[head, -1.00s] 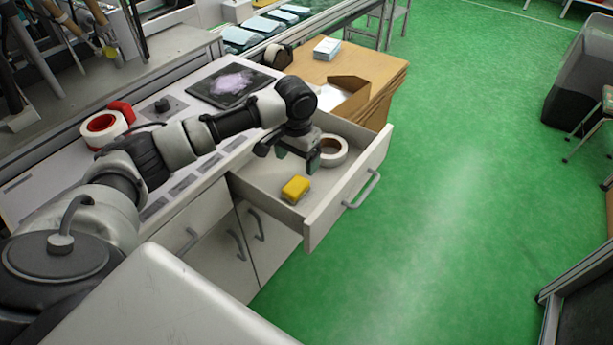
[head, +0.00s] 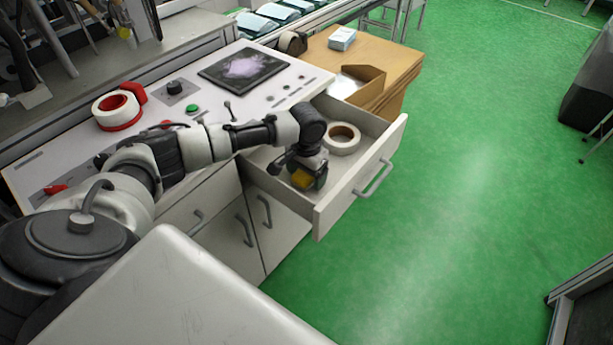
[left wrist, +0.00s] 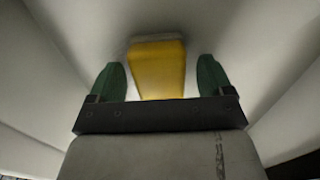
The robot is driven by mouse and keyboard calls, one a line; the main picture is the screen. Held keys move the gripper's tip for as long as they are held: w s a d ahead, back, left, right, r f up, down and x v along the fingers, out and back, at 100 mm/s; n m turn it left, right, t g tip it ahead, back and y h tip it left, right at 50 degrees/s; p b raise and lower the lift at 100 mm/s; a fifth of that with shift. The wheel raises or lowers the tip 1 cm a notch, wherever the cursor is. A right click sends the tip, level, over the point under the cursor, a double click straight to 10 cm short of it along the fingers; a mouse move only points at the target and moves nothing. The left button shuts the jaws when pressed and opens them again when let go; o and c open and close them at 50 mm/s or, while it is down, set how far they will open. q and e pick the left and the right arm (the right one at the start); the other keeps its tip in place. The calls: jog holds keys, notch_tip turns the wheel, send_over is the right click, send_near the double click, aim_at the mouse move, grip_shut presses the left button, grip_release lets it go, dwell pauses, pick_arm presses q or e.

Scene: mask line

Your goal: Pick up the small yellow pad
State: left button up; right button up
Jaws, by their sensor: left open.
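The small yellow pad (head: 301,179) lies in the open drawer, partly hidden by my left gripper in the head view. In the left wrist view the yellow pad (left wrist: 158,68) shows between the two green fingers, with a pale strip along its far edge. My left gripper (head: 300,172) is down in the drawer over the pad. In the left wrist view my left gripper (left wrist: 160,80) is open, with a gap showing on each side of the pad. My right gripper is not in view.
The drawer (head: 340,205) is pulled out, its front panel and side walls standing close around the gripper. A white tape roll (head: 343,138) lies behind the pad in the drawer. The console top (head: 210,100) is above on the left.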

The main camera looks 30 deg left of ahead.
pick_arm(q)
jog(key=shift+c, duration=0.5)
